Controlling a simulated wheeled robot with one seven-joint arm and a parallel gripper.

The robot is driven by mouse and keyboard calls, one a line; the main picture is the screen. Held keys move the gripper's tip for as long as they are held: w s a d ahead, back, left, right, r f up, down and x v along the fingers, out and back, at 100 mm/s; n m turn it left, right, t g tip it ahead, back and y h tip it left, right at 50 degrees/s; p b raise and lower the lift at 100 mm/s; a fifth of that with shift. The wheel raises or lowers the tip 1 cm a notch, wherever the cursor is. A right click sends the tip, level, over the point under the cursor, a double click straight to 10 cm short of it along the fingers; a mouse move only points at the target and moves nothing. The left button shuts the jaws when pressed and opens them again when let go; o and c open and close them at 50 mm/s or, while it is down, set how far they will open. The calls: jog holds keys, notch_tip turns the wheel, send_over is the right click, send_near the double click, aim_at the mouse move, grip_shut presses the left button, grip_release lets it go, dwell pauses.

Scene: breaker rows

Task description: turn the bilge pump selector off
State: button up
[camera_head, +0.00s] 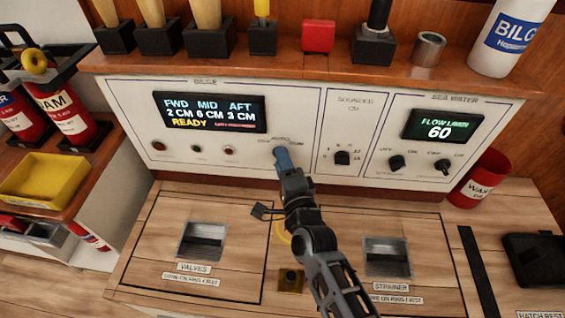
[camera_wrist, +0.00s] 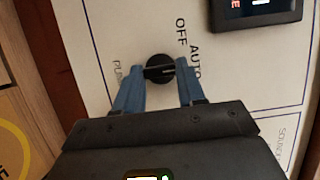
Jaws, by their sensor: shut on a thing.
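The bilge pump selector is a round black knob (camera_wrist: 160,66) on the white bilge panel (camera_head: 300,110). In the wrist view a pale line across it runs roughly from the PUMP lettering toward AUTO. OFF is printed beside AUTO, toward the top of that view. My gripper (camera_wrist: 158,82) has its two blue fingers closed on either side of the knob. In the head view my gripper (camera_head: 281,158) reaches up to the panel and hides the knob. The fingertips meet the knob's sides; their exact contact is hard to see.
A bilge display (camera_head: 210,112) reads READY, with small round parts below it. To the right are a sounder knob (camera_head: 342,158) and two sea water knobs. A shelf of tools (camera_head: 310,62) overhangs the panel. Hatches with metal pulls (camera_head: 202,240) lie below.

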jog(key=shift+c, duration=0.5)
jog(key=shift+r+p, duration=0.15)
jog(key=shift+p, duration=0.35)
jog(key=shift+a+r+n+g+h+p, duration=0.1)
jog(key=shift+n+g+h+p, duration=0.35)
jog(key=shift+n+p, duration=1.55)
jog(key=shift+d+r+n+g+h+p, duration=0.1)
jog(key=shift+n+g+h+p, duration=0.35)
jog(key=shift+p, duration=3.15)
jog(key=shift+a+n+g+h+p, duration=0.1)
jog(key=shift+n+g+h+p, duration=0.3)
jog(key=shift+n+p, duration=1.6)
jog(key=shift+m+p, duration=0.75)
jog(key=shift+p, duration=0.05)
jog(key=o, duration=1)
jog(key=shift+o, duration=0.2)
